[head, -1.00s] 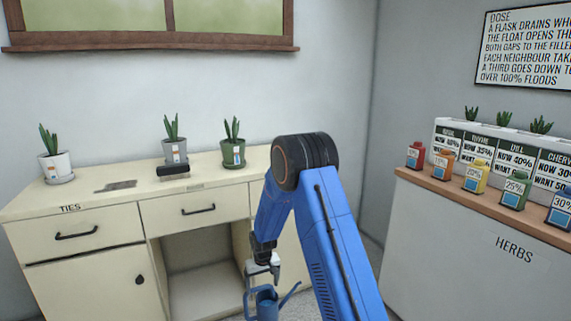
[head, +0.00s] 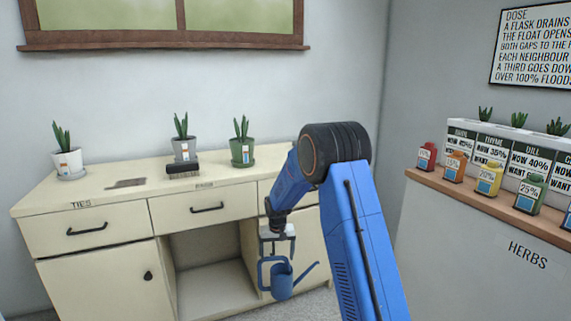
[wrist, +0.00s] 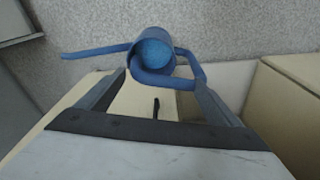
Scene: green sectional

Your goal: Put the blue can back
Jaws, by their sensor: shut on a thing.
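The blue can is a watering can (head: 282,282) with a loop handle and a long spout pointing right in the head view. My gripper (head: 278,250) points down and is shut on it by its handle side. The can hangs clear in front of the cabinet, beside the open niche. In the wrist view the can (wrist: 154,50) shows beyond my fingertips, its round end facing the camera and its spout pointing left. The handle loop lies between the fingers; the exact contact is hard to see.
The cream cabinet (head: 95,235) has drawers, a door and an open niche (head: 205,270). At right, a herb counter (head: 460,235) carries coloured bottles and planters.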

